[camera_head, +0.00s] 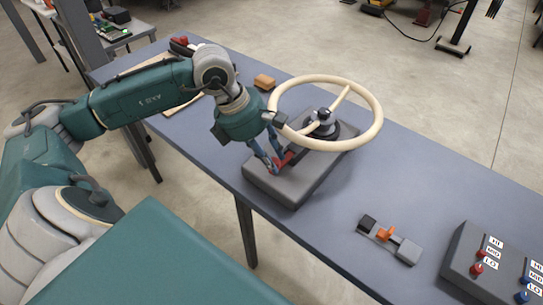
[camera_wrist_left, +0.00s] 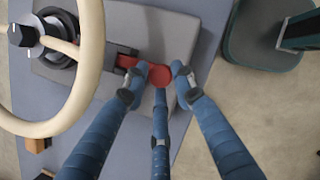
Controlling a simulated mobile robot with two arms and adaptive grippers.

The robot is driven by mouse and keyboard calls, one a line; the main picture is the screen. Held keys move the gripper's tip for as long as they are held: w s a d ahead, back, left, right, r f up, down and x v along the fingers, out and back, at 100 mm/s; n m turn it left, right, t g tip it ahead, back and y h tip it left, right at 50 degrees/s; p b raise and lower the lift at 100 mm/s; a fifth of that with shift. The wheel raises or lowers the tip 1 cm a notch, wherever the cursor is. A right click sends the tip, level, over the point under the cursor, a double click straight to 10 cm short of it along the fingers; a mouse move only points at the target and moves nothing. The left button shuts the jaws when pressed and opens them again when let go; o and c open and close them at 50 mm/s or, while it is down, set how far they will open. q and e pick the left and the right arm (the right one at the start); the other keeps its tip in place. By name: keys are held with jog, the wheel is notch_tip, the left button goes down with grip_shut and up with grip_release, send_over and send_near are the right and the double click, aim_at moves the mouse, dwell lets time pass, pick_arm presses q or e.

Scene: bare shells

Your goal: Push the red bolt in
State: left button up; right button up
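The red bolt shows in the left wrist view as a round red knob (camera_wrist_left: 160,76) with a short red bar running left into a dark housing (camera_wrist_left: 122,50). It sits on a grey block (camera_head: 283,183) on the table. In the head view the red bolt (camera_head: 291,156) is partly hidden by my left gripper. My left gripper (camera_head: 274,166) points down at the knob. In the wrist view its blue fingers (camera_wrist_left: 160,85) stand apart around the knob, one on each side and one below. A narrow gap shows on the right; contact elsewhere is unclear. My right gripper is not in view.
A cream steering wheel (camera_head: 371,93) on a dark hub rises from the same block, close beside my left gripper. An orange-brown block (camera_head: 264,82) lies behind.

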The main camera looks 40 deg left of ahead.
aim_at(286, 162)
pick_arm(q)
grip_shut()
jog(key=shift+w+d+r, duration=0.1)
jog(key=shift+w+d, duration=0.05)
jog(key=shift+w, duration=0.7)
jog(key=shift+w+d+r, duration=0.1)
jog(key=shift+w, duration=0.75)
jog(key=shift+s, duration=0.1)
jog(key=o, duration=0.6)
grip_release()
jog(key=shift+c, duration=0.2)
jog(key=shift+o, duration=0.8)
jog(key=shift+d, duration=0.15)
jog(key=shift+f, duration=0.1)
